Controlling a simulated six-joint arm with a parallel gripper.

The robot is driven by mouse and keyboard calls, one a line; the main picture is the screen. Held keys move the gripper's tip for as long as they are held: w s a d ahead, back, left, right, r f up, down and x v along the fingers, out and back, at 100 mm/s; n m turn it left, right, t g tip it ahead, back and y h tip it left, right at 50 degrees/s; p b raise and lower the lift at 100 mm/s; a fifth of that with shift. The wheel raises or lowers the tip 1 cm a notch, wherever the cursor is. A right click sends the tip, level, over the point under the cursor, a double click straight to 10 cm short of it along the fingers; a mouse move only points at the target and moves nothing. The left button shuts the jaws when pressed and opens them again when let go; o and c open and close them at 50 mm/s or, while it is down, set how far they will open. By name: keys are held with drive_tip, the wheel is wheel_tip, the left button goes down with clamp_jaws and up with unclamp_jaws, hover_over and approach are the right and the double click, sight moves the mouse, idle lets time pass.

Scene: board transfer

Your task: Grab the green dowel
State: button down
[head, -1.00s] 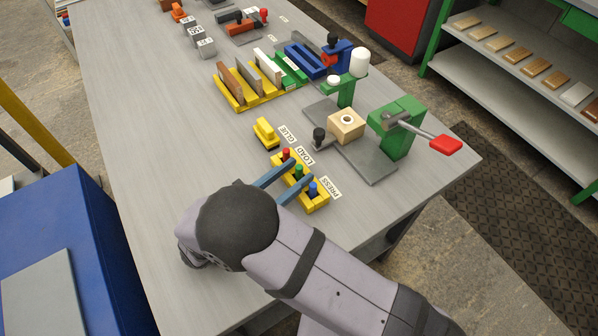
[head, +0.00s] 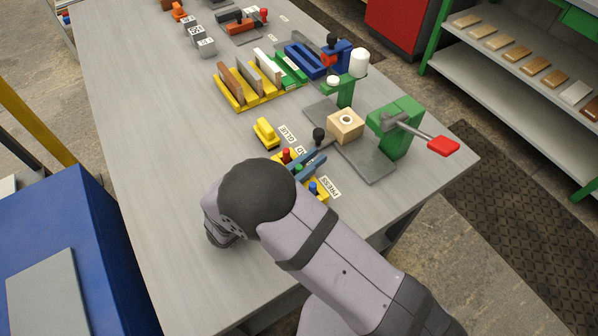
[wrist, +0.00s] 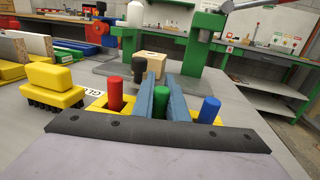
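The yellow block (head: 318,194) holds a red dowel (head: 287,156), a green dowel (head: 298,169) and a blue dowel (head: 313,188) in a row. My gripper (head: 314,158) has two blue fingers reaching over the block, with a bit of green showing between them. In the wrist view the fingers (wrist: 164,95) stand close together between the red dowel (wrist: 115,93) and the blue dowel (wrist: 210,109).
A yellow handled brush (head: 265,132) lies left of the block. Beyond the fingertips are a black knob (head: 319,134), a wooden block (head: 346,126) and a green press (head: 397,127) with a red-handled lever. The table's left side is clear.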

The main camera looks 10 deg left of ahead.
wheel_tip(320, 180, up, 10)
idle(0.9)
